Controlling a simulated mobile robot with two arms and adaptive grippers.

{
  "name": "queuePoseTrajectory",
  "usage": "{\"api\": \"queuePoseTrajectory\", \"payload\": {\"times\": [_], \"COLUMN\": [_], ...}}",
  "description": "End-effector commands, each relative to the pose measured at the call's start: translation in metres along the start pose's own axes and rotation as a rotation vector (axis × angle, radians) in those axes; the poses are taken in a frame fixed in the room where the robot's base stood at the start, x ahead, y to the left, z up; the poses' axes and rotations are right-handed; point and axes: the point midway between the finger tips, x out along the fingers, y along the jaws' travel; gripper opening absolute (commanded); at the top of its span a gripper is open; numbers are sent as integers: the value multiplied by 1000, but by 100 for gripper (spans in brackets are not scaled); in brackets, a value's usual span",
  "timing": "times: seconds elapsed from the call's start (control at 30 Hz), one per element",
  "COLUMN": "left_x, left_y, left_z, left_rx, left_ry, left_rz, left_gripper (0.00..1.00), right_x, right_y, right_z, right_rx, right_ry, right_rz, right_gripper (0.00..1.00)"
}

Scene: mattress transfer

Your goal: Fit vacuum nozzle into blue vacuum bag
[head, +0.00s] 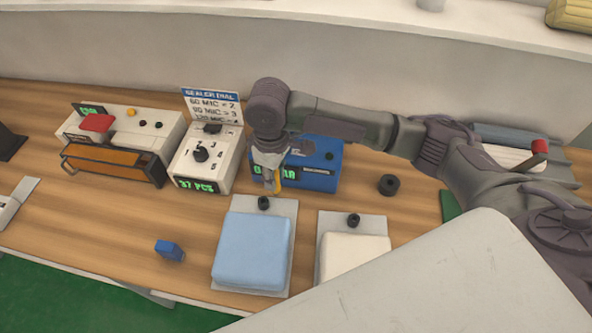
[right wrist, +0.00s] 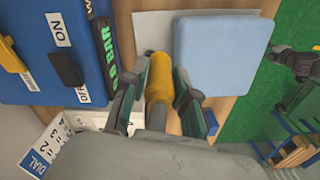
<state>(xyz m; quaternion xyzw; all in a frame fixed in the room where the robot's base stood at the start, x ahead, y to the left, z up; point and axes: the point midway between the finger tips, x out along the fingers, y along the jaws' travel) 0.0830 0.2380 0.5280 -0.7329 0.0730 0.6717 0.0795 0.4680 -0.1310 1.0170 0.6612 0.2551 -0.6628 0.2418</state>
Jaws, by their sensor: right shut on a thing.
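The blue vacuum bag (head: 252,250) lies flat on a grey sheet on the bench, with a black round port (head: 264,203) behind it. The blue bag also shows in the right wrist view (right wrist: 222,55). My right gripper (head: 272,180) points down just behind the port. It is shut on the yellow vacuum nozzle (right wrist: 158,78), whose yellow part also shows in the head view (head: 278,180). The nozzle appears above the port; I cannot tell whether they touch. In the right wrist view the port is hidden.
A white bag (head: 352,253) with its own black port (head: 353,220) lies to the right. A blue machine (head: 318,166) stands close behind my gripper. A white dial box (head: 205,157) and an orange-barred sealer (head: 112,162) stand left. A small blue block (head: 170,250) lies in front.

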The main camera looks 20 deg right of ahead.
Motion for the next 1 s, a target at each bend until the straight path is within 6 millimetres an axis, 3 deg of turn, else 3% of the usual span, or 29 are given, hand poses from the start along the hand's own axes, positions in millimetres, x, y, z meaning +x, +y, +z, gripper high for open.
{"api": "queuePoseTrajectory", "payload": {"times": [0.03,0.1,0.3,0.77,1.0], "left_x": [-22,-34,-55,-57,-68], "left_y": [0,0,2,2,2], "left_z": [-2,-4,-8,-9,-10], "left_rx": [0,0,-1,-1,-1], "left_ry": [1,2,5,6,6], "left_rz": [0,1,3,4,3], "left_gripper": [40,40,40,40,40], "right_x": [-10,-7,3,9,6], "right_y": [0,2,5,7,7], "right_z": [-11,-23,-44,-50,-49], "right_rx": [-79,-199,-444,-523,-522], "right_ry": [-4,-4,-8,-9,-10], "right_rz": [-1,3,13,17,17], "right_gripper": [0,0,0,0,0]}}
